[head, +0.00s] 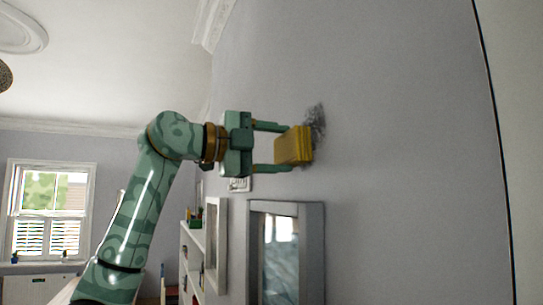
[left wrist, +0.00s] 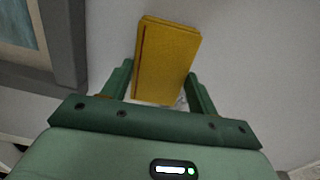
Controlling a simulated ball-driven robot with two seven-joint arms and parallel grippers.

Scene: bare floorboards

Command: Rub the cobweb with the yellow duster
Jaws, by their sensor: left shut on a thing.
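The cobweb (head: 319,119) is a grey smudge on the lilac-grey wall in the head view. The yellow duster (head: 293,146) is a block that overlaps the cobweb's lower left part in the picture and hides some of it. Whether the duster touches the wall I cannot tell for sure. My left gripper (head: 279,147) is shut on the duster, one finger on each side. In the left wrist view the duster (left wrist: 167,60) stands out between the fingers. My right gripper is in neither view.
A grey-framed mirror or picture (head: 312,255) hangs on the wall below the duster, with another frame (head: 216,245) to its left. A small wall plate (head: 239,184) is beneath my gripper. A shelf (head: 190,260) stands lower left. The wall right of the cobweb is bare.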

